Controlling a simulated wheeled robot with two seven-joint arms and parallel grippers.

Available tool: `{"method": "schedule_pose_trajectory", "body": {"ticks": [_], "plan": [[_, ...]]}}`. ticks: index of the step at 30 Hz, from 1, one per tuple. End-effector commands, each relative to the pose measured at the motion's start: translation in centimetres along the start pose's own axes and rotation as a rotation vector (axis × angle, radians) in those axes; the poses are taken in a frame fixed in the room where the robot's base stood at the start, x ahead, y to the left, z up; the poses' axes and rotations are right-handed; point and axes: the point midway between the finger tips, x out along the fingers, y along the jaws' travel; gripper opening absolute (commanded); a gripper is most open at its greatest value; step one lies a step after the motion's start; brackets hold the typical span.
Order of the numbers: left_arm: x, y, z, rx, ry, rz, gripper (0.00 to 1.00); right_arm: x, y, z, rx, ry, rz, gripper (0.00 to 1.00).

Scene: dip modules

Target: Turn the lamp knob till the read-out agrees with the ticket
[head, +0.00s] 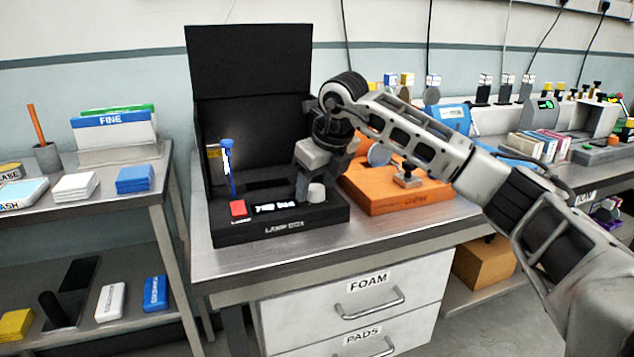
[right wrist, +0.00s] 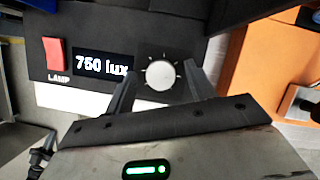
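The black lamp box (head: 279,227) stands on the bench with its tall back raised. Its read-out (head: 275,207) shows "750 lux" in the right wrist view (right wrist: 102,65). The pale round knob (head: 316,193) sits to the right of the read-out; it also shows in the right wrist view (right wrist: 160,74), ringed by tick marks. My right gripper (right wrist: 161,88) is open, its fingers on either side of the knob with gaps visible. A small yellow label (head: 214,152) on the box's left inner side may be the ticket; I cannot read it. My left gripper is out of view.
An orange unit (head: 402,193) stands close to the box's right. Drawers marked FOAM (head: 368,284) and PADS lie below. The bench's front strip is clear.

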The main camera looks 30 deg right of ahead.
Motion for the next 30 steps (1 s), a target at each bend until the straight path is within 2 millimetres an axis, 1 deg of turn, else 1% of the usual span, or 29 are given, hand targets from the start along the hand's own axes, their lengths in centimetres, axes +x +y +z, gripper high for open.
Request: {"method": "schedule_pose_trajectory", "body": {"ticks": [1, 2, 3, 4, 5, 11, 16, 30], "plan": [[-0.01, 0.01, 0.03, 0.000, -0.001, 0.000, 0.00, -0.01, 0.02, 0.00, 0.000, 0.000, 0.000, 0.44], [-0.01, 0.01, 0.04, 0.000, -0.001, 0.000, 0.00, -0.01, 0.02, 0.00, 0.000, 0.000, 0.000, 0.35], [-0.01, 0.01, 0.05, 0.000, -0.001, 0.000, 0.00, -0.01, 0.02, 0.00, 0.000, 0.000, 0.000, 0.24], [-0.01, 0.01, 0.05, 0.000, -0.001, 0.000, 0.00, -0.02, 0.02, 0.00, 0.000, 0.000, 0.000, 0.16], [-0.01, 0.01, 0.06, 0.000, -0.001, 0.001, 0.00, -0.02, 0.02, 0.00, 0.000, 0.000, 0.000, 0.10], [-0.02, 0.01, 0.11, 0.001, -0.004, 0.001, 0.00, -0.06, 0.00, 0.00, -0.006, 0.000, 0.002, 0.10], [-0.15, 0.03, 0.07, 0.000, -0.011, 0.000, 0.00, -0.13, -0.08, 0.00, -0.047, -0.001, 0.019, 0.10], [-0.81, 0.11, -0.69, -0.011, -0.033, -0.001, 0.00, -0.29, -0.30, 0.08, -0.332, -0.021, 0.138, 0.10]]}}
